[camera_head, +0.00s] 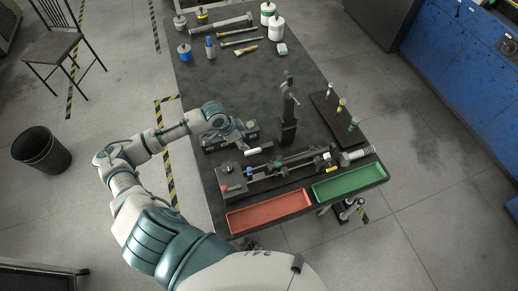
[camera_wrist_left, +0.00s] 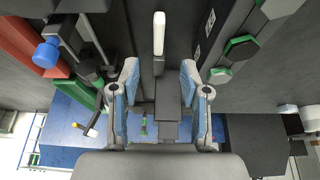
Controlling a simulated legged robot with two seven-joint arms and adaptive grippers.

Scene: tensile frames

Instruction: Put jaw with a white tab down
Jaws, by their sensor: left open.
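The jaw with a white tab lies beside the tensile frame; its white tab (camera_head: 258,150) shows in the head view, just right of my left gripper (camera_head: 240,132). In the left wrist view the white tab (camera_wrist_left: 158,34) points away, with a dark body (camera_wrist_left: 168,98) behind it. My left gripper (camera_wrist_left: 160,95) is open, one finger on each side of the dark body, with gaps visible. Whether the jaw rests fully on the table is hard to tell. My right gripper is not in view.
The long tensile frame (camera_head: 285,172) with blue and red knobs lies in front, near a red tray (camera_head: 268,212) and a green tray (camera_head: 348,183). A dark upright stand (camera_head: 288,130) is close on the right. The table's middle (camera_head: 240,85) is clear.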

